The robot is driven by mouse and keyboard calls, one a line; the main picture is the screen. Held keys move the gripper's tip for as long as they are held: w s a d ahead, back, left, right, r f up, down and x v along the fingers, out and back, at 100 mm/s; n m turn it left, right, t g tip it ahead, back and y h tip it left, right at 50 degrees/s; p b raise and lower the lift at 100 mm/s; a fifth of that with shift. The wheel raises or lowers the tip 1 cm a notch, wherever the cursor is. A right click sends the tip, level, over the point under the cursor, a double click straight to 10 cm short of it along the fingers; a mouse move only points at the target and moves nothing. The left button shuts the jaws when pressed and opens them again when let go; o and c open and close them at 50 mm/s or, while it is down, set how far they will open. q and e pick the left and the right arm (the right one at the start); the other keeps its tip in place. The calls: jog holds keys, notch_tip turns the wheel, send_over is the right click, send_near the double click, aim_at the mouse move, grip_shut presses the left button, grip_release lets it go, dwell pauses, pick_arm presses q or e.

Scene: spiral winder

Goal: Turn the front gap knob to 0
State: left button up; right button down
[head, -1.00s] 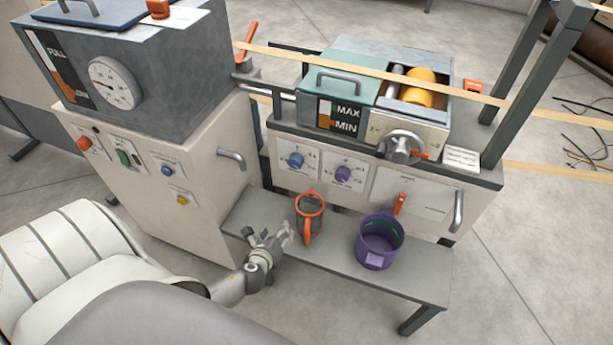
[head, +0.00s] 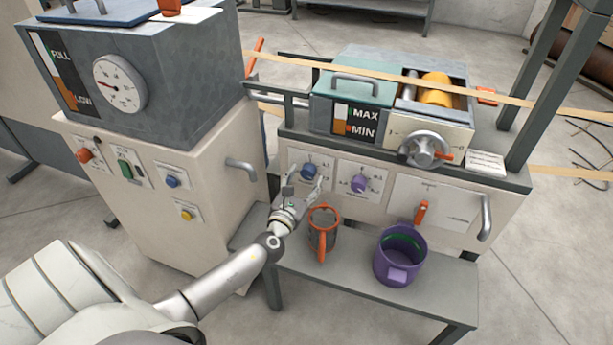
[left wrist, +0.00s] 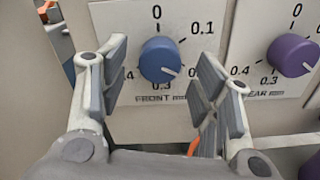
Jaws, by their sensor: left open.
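The blue front gap knob (head: 309,172) is on the left dial plate of the winder's front panel. It also shows in the left wrist view (left wrist: 160,60), above the printed word FRONT. Its white mark points to the lower right, between 0.1 and 0.3; the number there is partly hidden by a finger. My left gripper (head: 303,187) is open and faces the panel. In the left wrist view its fingers (left wrist: 162,78) stand on either side of the knob, apart from it. My right gripper is not in view.
A purple rear knob (head: 358,184) is close on the right. An orange-rimmed mug (head: 324,214) and a purple pot (head: 398,277) stand on the low shelf (head: 345,290) below. A grey crank handle (head: 424,149) and tan strips are above. A cabinet (head: 150,215) stands at left.

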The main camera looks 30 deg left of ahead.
pick_arm(q)
jog(key=shift+x, duration=1.35)
jog(key=shift+c, duration=0.3)
jog(key=c, duration=1)
